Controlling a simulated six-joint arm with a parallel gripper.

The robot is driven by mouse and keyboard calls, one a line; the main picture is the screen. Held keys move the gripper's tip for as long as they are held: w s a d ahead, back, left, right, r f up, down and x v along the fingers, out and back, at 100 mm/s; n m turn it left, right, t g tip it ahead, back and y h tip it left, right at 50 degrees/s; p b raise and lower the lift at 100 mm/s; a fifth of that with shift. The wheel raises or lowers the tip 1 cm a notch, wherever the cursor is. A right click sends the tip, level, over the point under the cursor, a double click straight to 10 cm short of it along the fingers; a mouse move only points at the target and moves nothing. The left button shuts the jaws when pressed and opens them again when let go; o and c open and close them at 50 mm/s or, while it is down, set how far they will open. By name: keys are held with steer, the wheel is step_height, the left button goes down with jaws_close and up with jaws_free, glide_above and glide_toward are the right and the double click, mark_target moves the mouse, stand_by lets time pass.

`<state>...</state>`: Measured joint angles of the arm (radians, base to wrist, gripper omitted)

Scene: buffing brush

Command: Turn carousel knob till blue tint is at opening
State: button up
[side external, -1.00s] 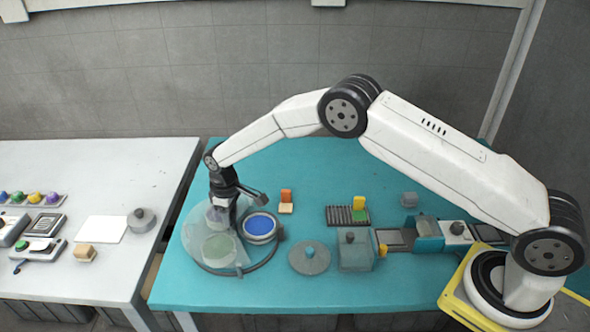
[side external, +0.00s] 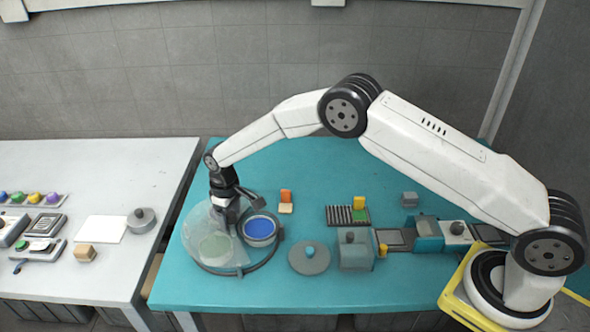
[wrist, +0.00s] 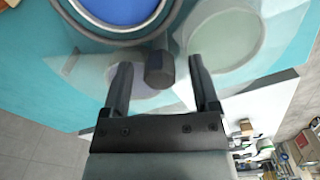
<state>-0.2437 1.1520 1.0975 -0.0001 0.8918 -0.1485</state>
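The carousel (side external: 193,226) stands at the left of the teal table under a clear cover. Its blue tint (side external: 260,228) is bright and uncovered on the right side, with a dark ring around it; it also shows at the top of the wrist view (wrist: 120,8). A pale green tint (side external: 216,246) lies under the clear cover, also in the wrist view (wrist: 226,40). The dark knob (wrist: 160,70) stands between the fingers of my gripper (wrist: 160,64). The fingers are open, with a gap on each side of the knob. In the side view my gripper (side external: 228,214) hides the knob.
A grey round lid with a blue knob (side external: 310,257) and a grey box (side external: 355,254) stand right of the carousel. A ribbed rack (side external: 347,215) lies behind them. A white table (side external: 110,172) with several small items is on the left.

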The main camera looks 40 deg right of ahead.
mark_target(231, 214)
steer(key=shift+r, duration=0.1)
steer(key=shift+r, duration=3.8)
steer(key=shift+s+d+r, duration=0.35)
steer(key=shift+d+r, duration=0.05)
steer(key=shift+d, duration=0.05)
steer(key=s+d+r+m+t, duration=0.1)
steer(key=s+d, duration=0.3)
steer(key=s, duration=0.5)
steer(key=s+d+r+m, duration=0.2)
steer(key=s+d, duration=0.2)
steer(key=s, duration=0.5)
steer(key=s+d+r+m+t, duration=0.1)
steer(key=s+d, duration=0.4)
steer(key=s, duration=0.5)
steer(key=shift+r+m+t, duration=0.3)
steer(key=shift+r, duration=0.4)
